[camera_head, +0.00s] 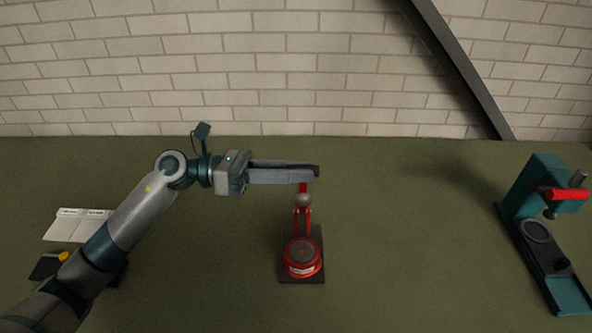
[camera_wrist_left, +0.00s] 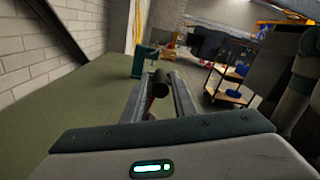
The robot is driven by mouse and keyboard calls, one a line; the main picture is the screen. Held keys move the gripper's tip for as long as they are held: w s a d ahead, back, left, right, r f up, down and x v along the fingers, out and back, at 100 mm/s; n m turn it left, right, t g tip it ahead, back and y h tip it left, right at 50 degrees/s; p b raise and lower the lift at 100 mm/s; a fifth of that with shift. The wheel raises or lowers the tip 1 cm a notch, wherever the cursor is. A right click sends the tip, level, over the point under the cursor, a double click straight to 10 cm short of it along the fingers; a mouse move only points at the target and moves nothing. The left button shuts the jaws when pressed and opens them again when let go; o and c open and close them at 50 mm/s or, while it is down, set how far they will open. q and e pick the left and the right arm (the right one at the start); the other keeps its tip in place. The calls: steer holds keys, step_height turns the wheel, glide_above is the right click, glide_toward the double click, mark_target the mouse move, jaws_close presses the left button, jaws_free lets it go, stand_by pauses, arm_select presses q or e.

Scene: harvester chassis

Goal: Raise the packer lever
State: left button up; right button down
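The red packer device (camera_head: 303,258) stands on a dark base plate in the middle of the green table. Its red lever (camera_head: 303,189) stands raised behind the round body, and its top is hidden behind my fingers. A grey ball (camera_head: 303,200) shows low on it. My left gripper (camera_head: 314,172) comes in level from the left at the lever's top. In the left wrist view a dark cylindrical grip (camera_wrist_left: 160,83) on a red rod lies between the two fingers (camera_wrist_left: 159,88). Whether both fingers press on it cannot be told. My right gripper is not in view.
A teal press (camera_head: 545,185) with a red handle stands at the right; it also shows in the left wrist view (camera_wrist_left: 143,62). White papers (camera_head: 78,225) lie at the left. A brick wall (camera_head: 200,70) closes the back. The table between packer and press is clear.

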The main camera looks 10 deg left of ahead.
arm_select(q)
steer(key=shift+o, duration=0.6)
